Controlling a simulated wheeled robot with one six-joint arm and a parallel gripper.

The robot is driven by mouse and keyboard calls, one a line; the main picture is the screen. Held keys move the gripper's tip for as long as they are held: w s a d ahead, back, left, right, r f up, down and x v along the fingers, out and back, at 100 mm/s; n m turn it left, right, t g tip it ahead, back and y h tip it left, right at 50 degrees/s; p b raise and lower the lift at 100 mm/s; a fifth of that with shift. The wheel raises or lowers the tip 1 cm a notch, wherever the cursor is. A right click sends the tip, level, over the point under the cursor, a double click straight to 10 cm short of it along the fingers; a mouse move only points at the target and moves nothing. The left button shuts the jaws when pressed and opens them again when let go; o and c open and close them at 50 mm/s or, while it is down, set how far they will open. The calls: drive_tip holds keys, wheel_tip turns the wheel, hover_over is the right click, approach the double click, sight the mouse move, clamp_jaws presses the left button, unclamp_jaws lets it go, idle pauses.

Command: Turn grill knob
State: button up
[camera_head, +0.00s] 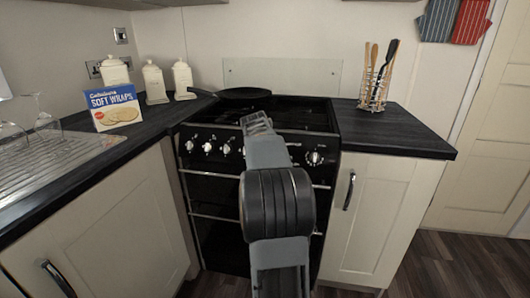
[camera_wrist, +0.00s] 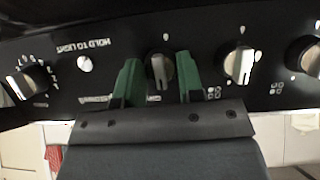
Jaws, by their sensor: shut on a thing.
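The grill knob (camera_wrist: 159,71) is on the black control panel (camera_wrist: 205,58) of the cooker, between my two green fingers in the wrist view. It is a dark knob with a grey grip bar standing upright in the picture. My gripper (camera_wrist: 157,80) is shut on it, one finger on each side. In the head view my gripper (camera_head: 257,122) reaches the front of the cooker (camera_head: 215,190), and my arm hides the grill knob and the middle of the panel.
Beside the held knob are another knob (camera_wrist: 239,65), a small round button (camera_wrist: 85,63) and a numbered dial (camera_wrist: 30,80). A black pan (camera_head: 243,93) sits on the hob. A wraps box (camera_head: 114,108) and a utensil holder (camera_head: 374,92) stand on the side worktops.

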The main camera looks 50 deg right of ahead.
idle(0.4)
drive_tip(key=o, duration=0.9)
drive_tip(key=p+v, duration=0.3)
drive_tip(key=v, duration=1)
drive_tip(key=shift+s+a+r, duration=0.15)
drive_tip(key=shift+r, duration=0.15)
